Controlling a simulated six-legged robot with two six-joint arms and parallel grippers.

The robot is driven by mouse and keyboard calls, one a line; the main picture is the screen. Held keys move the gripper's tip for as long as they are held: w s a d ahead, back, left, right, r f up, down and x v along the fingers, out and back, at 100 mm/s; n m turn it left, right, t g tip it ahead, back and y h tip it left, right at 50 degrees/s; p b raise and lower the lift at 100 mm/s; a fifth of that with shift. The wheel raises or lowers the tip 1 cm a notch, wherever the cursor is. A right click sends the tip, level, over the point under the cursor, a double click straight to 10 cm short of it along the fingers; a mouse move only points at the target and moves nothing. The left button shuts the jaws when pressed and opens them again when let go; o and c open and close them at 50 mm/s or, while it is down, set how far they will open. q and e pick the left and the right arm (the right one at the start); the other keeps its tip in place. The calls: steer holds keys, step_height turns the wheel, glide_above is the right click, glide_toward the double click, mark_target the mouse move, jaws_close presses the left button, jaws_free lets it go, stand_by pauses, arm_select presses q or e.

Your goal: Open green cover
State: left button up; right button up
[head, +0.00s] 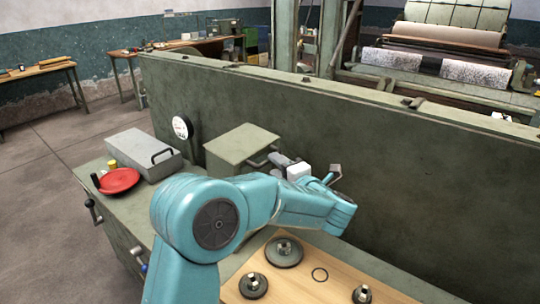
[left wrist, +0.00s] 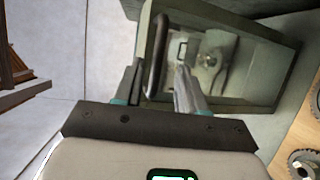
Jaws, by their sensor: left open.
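The green cover (head: 241,143) is a flat grey-green panel on a box against the long green wall. Its dark bar handle (head: 262,159) sticks out on the right side. My left gripper (head: 275,162) is at this handle, and its fingers partly hide it. In the left wrist view, the handle (left wrist: 157,55) stands between the two open fingers of my left gripper (left wrist: 158,85); I cannot tell whether they touch it. Beyond the handle, a green-grey frame surrounds a recess with a metal part (left wrist: 210,60). My right gripper is not in view.
A grey metal box (head: 147,154) and a red dish (head: 119,181) stand left on the bench. A wooden board (head: 310,285) with several gears lies at the front. The tall green wall (head: 400,160) closes off the back.

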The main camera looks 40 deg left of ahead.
mark_target(269, 161)
arm_select(q)
steer(key=p+x, duration=0.1)
steer(key=x, duration=0.3)
steer(key=shift+s+a+r, duration=0.1)
steer(key=shift+a+r, duration=0.05)
steer(key=shift+w+a, duration=0.15)
steer(key=shift+w, duration=0.05)
steer(key=shift+s, duration=0.25)
steer(key=shift+s+r, duration=0.1)
steer(key=shift+c, duration=1)
jaws_close()
steer(key=shift+a+r, duration=0.15)
steer(key=shift+r, duration=0.05)
steer(key=shift+h, duration=0.5)
steer(key=a, duration=0.2)
steer(key=a+r+p, duration=0.1)
steer(key=a, duration=0.1)
steer(key=a+r, duration=0.1)
steer(key=a, duration=0.1)
steer(key=shift+s+a+r, duration=0.1)
steer(key=shift+s+r, duration=0.1)
steer(key=shift+s, duration=0.05)
steer(key=shift+a+r, duration=0.25)
steer(key=shift+a, duration=0.05)
